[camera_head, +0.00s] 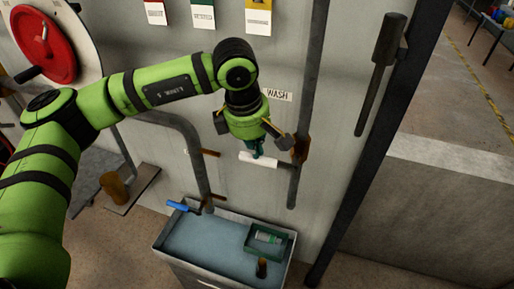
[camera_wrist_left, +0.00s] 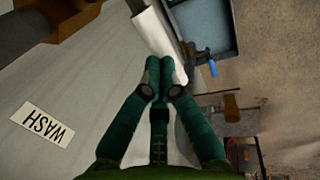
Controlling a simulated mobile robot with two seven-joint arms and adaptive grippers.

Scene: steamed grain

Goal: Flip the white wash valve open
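The white wash valve handle (camera_head: 264,162) lies roughly level in the head view, reaching left from the brown valve body (camera_head: 300,149) on a vertical pipe. A "WASH" label (camera_head: 277,95) is on the wall above it. My left gripper (camera_head: 256,154) points down, with its teal fingers at the left part of the handle. In the left wrist view the fingertips (camera_wrist_left: 160,64) are drawn together, and the white handle (camera_wrist_left: 153,27) runs past them. I see no handle held between the fingers; whether they touch it is unclear. My right gripper is not in view.
A blue-handled valve (camera_head: 178,206) sits lower left on another pipe (camera_head: 196,165). A basin (camera_head: 205,239) with a green tray (camera_head: 250,247) stands below. A red wheel (camera_head: 44,45) is at upper left, and a dark lever (camera_head: 381,75) is at right.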

